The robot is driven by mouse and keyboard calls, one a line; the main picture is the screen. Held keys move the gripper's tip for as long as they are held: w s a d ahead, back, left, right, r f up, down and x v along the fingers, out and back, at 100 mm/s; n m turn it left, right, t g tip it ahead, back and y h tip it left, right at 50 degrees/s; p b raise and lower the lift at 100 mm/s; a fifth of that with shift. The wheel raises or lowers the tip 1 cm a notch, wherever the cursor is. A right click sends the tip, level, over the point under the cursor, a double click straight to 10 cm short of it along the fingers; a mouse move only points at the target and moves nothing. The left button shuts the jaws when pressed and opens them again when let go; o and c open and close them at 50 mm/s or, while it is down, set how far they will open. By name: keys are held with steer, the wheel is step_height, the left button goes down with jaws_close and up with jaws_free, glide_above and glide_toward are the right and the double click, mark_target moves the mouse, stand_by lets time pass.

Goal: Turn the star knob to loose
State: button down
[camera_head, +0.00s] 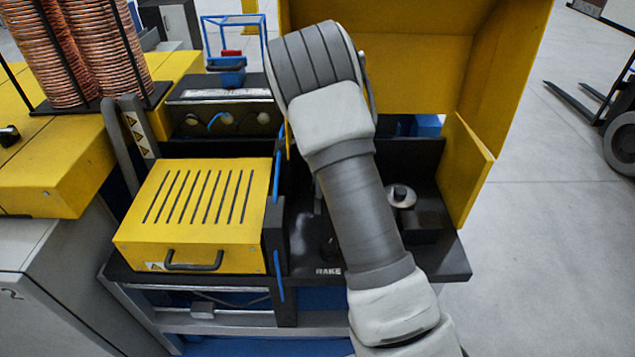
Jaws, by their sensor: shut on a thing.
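I cannot make out the star knob for certain. A dark, knob-like shape (326,240) stands just left of my arm, above a label that reads "RAKE" (328,271); my arm partly covers this spot. A round silver metal piece (401,196) sits on a black block to the right of my arm. My grey and white arm reaches from the lower right up over the machine. My gripper is hidden behind the arm, so its jaws and anything between them do not show.
A slotted yellow cover with a black handle (192,218) is on the left of the machine. A raised yellow hood (415,70) stands behind, with a yellow side panel (466,168) at right. Copper coils (75,50) stand at upper left. Open floor lies right.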

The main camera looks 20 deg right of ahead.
steer(key=shift+c, duration=1.9)
jaws_free()
steer(key=shift+n, duration=0.3)
